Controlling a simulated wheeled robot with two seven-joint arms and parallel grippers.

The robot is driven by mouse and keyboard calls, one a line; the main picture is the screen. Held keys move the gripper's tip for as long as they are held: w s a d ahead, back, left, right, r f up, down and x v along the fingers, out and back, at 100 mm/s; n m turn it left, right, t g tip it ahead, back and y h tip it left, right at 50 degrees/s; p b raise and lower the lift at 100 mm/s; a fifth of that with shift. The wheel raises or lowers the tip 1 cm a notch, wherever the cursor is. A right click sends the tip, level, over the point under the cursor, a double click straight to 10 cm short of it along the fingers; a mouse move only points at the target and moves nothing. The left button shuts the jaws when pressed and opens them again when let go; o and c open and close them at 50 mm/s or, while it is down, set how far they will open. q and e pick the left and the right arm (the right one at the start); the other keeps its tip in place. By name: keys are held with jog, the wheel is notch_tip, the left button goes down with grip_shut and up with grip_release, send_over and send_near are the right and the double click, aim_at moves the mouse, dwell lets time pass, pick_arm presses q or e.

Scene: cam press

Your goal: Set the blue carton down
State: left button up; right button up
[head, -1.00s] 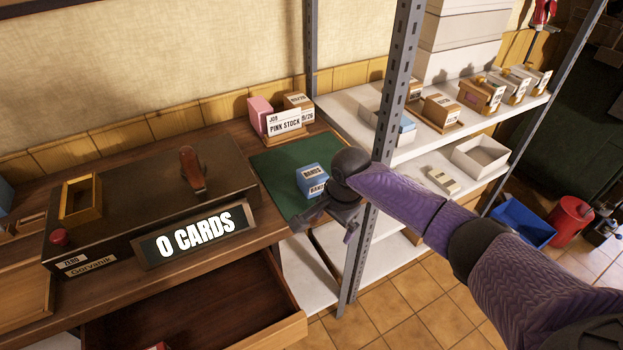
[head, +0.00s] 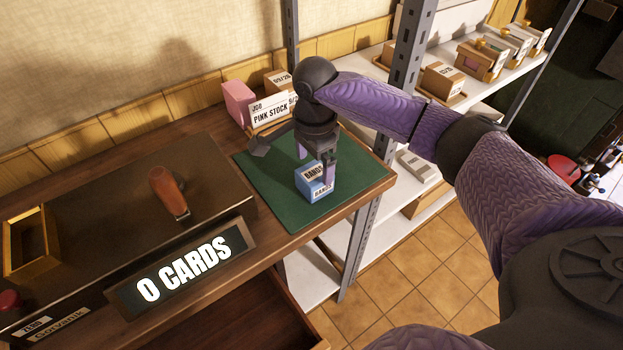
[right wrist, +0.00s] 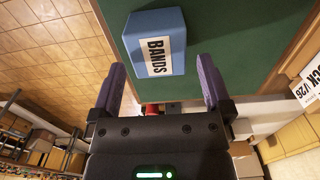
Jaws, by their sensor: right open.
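The blue carton (head: 315,186), labelled BANDS, sits upright on the green mat (head: 270,190) at the right end of the wooden bench. My right gripper (head: 315,165) points down over the carton, its fingers apart; one finger overlaps the carton's top right in the head view. In the right wrist view, the carton (right wrist: 155,42) lies just past the open fingertips of the right gripper (right wrist: 159,65), with nothing held between them. I cannot tell whether a finger touches it. My left gripper is out of view.
A pink block (head: 238,102) and a card reading PINK STOCK (head: 270,113) stand behind the mat. A grey shelf post (head: 408,70) rises close to my right arm. A dark box with a 0 CARDS sign (head: 185,268) is left of the mat. Bare mat surrounds the carton.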

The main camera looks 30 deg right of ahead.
aim_at(315, 173)
notch_tip(315, 173, down, 5)
jog(key=shift+s+b, duration=0.15)
jog(key=shift+b, duration=0.85)
jog(key=shift+c, duration=0.3)
